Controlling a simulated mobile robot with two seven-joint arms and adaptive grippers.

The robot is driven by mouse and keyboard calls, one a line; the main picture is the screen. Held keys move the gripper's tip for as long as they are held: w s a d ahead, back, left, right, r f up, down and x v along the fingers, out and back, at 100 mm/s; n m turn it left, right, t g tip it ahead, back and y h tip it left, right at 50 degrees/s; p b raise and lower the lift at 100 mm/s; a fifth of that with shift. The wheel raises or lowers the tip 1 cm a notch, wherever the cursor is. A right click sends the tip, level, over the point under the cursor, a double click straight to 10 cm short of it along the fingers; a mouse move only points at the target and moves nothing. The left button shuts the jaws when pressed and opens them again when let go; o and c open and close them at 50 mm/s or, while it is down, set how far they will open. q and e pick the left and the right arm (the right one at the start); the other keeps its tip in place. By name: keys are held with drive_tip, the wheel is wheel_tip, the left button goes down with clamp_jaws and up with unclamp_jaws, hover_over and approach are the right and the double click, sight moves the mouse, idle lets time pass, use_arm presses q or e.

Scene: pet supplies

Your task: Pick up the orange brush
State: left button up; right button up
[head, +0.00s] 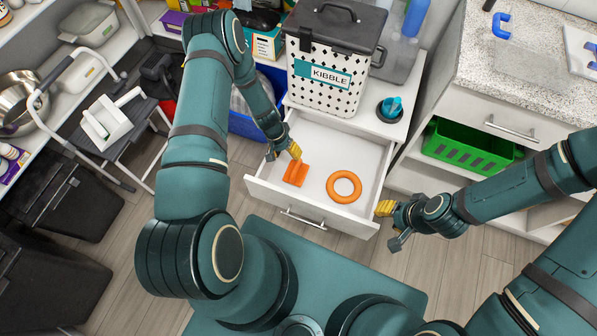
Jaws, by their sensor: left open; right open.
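An orange brush (295,174) lies in the open white drawer (310,210), near its left side. My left gripper (294,152) is open just above the brush in the picture, its yellow fingertips close to it. I cannot tell whether they touch. An orange ring (344,187) lies in the same drawer, to the right of the brush. My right gripper (386,208) is open and empty, outside the drawer near its front right corner.
A kibble bin (330,62) stands on the unit behind the drawer, with a blue-topped object (391,108) beside it. A green basket (466,150) sits on a shelf at right. A folding step stool (128,122) stands at left.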

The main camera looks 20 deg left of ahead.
sight(295, 166)
use_arm(q)
drive_tip(key=x, duration=0.4)
drive_tip(key=shift+w+d+f+b, duration=0.1)
drive_tip(key=shift+f+b, duration=0.25)
drive_tip(key=shift+b+x, duration=0.7)
drive_tip(key=shift+x, duration=1.95)
drive_tip(key=shift+w+d+r, duration=0.1)
drive_tip(key=shift+w+d, duration=0.1)
clamp_jaws()
